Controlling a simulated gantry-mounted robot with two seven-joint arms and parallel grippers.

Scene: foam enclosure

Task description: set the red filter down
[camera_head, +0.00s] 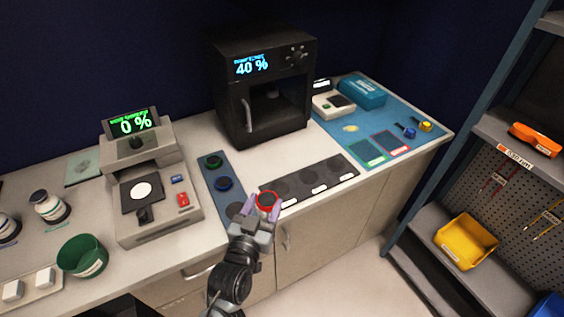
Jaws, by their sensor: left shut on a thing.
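The red filter (267,199) is a red ring with a dark centre. My left gripper (264,208) is shut on it at the counter's front edge, by the near left end of a dark strip (332,173) with round spots and white labels. I cannot tell whether the filter touches the strip. My right gripper is not in view.
A black oven-like machine (280,115) reading 40 % stands behind the strip. A grey device (154,210) with a 0 % display stands left of the holder. A blue mat (354,143) with small items lies right.

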